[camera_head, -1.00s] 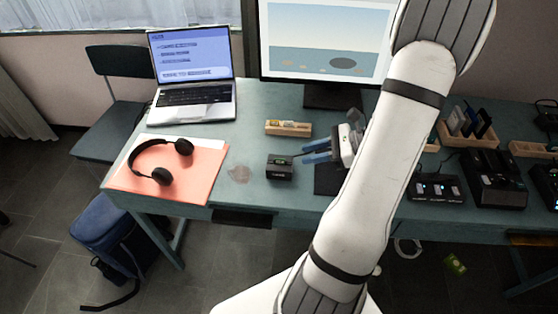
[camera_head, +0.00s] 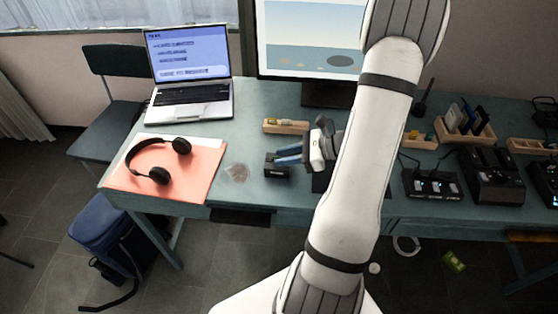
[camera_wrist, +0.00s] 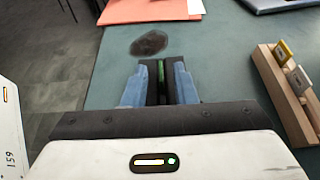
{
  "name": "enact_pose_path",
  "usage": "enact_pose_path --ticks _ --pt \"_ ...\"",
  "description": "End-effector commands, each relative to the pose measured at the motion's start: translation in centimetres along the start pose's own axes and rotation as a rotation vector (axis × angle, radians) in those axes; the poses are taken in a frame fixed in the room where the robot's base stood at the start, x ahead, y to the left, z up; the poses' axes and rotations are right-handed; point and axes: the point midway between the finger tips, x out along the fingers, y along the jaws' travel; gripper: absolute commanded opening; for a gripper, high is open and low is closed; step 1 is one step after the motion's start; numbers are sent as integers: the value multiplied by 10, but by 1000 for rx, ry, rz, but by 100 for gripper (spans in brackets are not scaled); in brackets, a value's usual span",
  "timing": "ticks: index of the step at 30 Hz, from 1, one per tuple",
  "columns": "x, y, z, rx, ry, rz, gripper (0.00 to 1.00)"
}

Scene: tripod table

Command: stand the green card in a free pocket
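A small black box (camera_head: 277,172) stands on the table near its front edge. In the wrist view a thin green strip (camera_wrist: 160,72), perhaps the green card's edge, shows between the fingers; most of it is hidden. My gripper (camera_head: 284,156) has its blue fingers at the black box, one on each side of the green strip in the wrist view (camera_wrist: 160,88). The fingers are apart; I see no clear grip. A wooden holder (camera_head: 272,128) with small yellow and white pieces lies behind the box. A wooden rack (camera_head: 456,135) at the right holds several dark and blue cards.
An orange folder (camera_head: 200,180) with black headphones (camera_head: 158,176) lies left, with a laptop (camera_head: 190,110) behind it. A dark round patch (camera_head: 237,173) marks the table left of the box. A monitor (camera_head: 310,40) stands behind; black devices (camera_head: 432,184) stand right.

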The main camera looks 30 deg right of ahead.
Motion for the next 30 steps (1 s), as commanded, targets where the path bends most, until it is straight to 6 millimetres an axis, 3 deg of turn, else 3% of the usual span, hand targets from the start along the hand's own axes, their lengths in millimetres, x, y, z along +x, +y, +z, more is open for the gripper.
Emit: enact_pose_path --ticks 9,23,30 --pt "0 0 0 0 0 0 0" --pt "-2 0 2 -1 0 -1 0" --pt "-15 -1 33 -6 2 -4 0"
